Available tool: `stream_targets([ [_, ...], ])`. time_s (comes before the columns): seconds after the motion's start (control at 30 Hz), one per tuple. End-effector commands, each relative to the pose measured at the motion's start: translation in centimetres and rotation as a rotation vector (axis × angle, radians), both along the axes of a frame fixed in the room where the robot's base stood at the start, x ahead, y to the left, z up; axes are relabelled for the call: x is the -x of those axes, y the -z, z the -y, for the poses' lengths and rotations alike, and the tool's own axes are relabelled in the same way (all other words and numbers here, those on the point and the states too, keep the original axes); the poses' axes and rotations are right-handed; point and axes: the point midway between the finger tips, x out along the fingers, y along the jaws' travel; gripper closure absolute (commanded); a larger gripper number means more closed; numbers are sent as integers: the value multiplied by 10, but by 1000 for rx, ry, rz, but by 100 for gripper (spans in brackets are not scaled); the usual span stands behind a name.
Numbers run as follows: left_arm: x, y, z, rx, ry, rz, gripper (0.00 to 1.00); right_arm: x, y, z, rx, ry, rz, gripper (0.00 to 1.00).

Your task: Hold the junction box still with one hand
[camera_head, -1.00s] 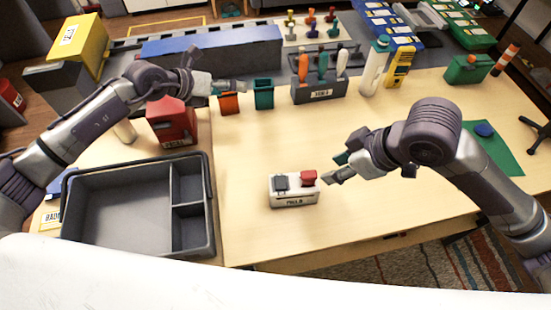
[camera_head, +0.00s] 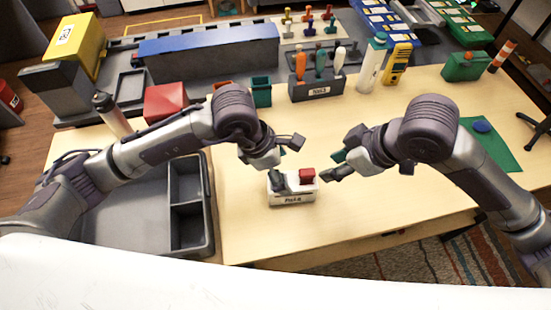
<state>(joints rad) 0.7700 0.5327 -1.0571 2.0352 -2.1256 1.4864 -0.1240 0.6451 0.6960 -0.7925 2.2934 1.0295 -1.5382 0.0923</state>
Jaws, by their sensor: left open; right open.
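The junction box is a small white box (camera_head: 293,198) with a dark label on its front and a red block (camera_head: 307,176) on its top right. It stands on the wooden table near the front edge. My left gripper (camera_head: 286,163) is open just above and behind the box's left part, and its finger covers the dark block there. I cannot tell whether it touches the box. My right gripper (camera_head: 332,166) is open and empty, just to the right of the box and apart from it.
A grey divided tray (camera_head: 188,240) lies to the left, partly under my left arm. Behind stand a tool holder (camera_head: 317,89), a teal bin (camera_head: 261,92), a red box (camera_head: 166,102) and a white bottle (camera_head: 373,66).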

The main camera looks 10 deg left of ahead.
Motion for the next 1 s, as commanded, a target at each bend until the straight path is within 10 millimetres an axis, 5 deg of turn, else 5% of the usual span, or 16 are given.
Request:
stream_targets([
  [0.43,-6,72,29,0,-1,-2,10,0,0,0,0,0,0,58],
  [0.9,-8,84,34,2,-1,1,10,0,0,0,0,0,0,58],
  [1.0,-8,83,34,2,-1,1,27,0,0,0,0,0,0,58],
])
